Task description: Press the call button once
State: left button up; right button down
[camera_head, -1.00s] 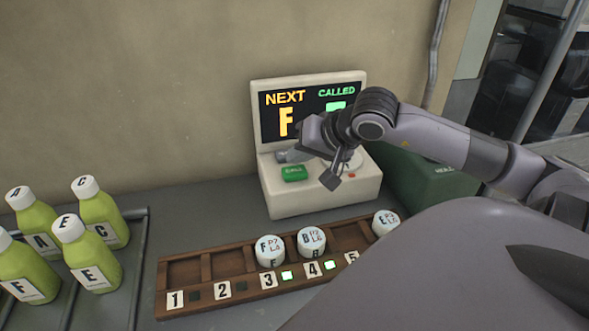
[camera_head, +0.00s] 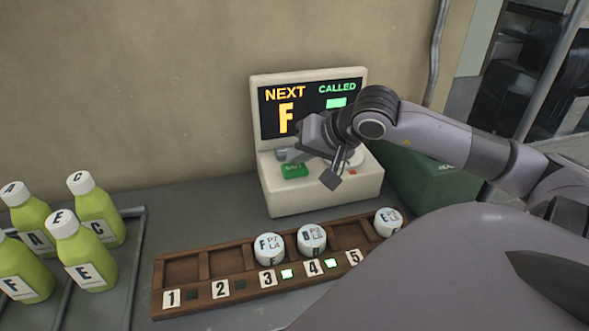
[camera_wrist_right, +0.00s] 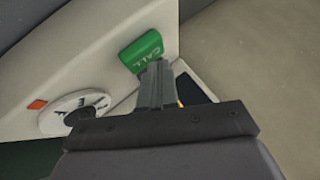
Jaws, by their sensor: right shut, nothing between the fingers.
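The green call button (camera_head: 294,171) sits on the sloped front of the white call machine (camera_head: 325,193). Its CALL label also shows in the right wrist view (camera_wrist_right: 142,51). My left gripper is not in view.
A white dial (camera_wrist_right: 75,113) and a small red mark (camera_wrist_right: 37,104) are on the machine. Several green bottles (camera_head: 85,262) stand at left. A green box (camera_head: 437,182) is at right.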

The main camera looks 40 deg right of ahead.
aim_at(299, 168)
jog(key=shift+f+b, duration=0.55)
jog(key=shift+b, duration=0.3)
dwell(0.7)
dwell(0.4)
jog(key=shift+r+p, duration=0.3)
jog(key=shift+r, duration=0.65)
jog(key=shift+r+p, duration=1.05)
jog(key=shift+r, duration=1.5)
jog(key=shift+r, duration=0.1)
